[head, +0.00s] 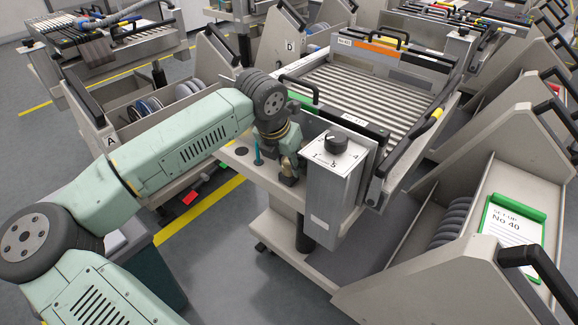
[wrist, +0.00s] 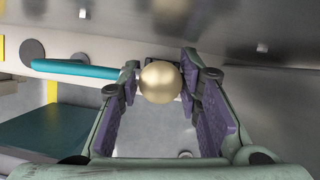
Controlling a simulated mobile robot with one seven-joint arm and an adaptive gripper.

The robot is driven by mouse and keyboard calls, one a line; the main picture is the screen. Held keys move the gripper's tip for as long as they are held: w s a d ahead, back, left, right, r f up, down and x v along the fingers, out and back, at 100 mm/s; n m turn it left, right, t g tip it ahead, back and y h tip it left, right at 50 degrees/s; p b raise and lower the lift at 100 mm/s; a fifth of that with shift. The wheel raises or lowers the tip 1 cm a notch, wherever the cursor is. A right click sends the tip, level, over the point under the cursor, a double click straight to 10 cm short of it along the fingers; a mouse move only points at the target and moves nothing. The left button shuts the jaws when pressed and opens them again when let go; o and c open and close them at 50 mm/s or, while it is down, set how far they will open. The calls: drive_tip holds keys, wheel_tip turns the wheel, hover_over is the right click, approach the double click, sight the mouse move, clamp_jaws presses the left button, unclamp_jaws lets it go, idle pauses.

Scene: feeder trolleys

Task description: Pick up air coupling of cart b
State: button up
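A round brass-coloured knob, which I take to be the air coupling (wrist: 160,82), sits between the fingertips of my gripper (wrist: 160,78) in the wrist view. The purple-padded fingers are spread, one on each side of it. Any contact with the pads is hard to make out. In the head view my gripper (head: 288,172) points down at the shelf beside the grey control box of the middle cart (head: 338,170). There the arm and fingers largely hide the coupling. I cannot read a letter B on this cart.
A teal rod (head: 258,155) stands on the shelf left of my gripper; it also shows in the wrist view (wrist: 75,69). The control box (head: 320,205) stands close on the right. Cart A (head: 110,140) is at left, and a cart with a set-up card (head: 510,225) at right.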

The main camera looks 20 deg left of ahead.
clamp_jaws()
drive_tip(key=shift+r, duration=0.15)
idle(0.4)
drive_tip(key=shift+r, duration=0.55)
wheel_tip(320, 180, up, 2)
drive_tip(key=shift+r, duration=0.2)
drive_tip(key=s+r+b, duration=0.1)
drive_tip(key=s+r, duration=0.3)
drive_tip(key=s, duration=1.2)
drive_tip(key=shift+r+b, duration=0.15)
drive_tip(key=shift+b, duration=0.25)
drive_tip(key=shift+d, duration=0.1)
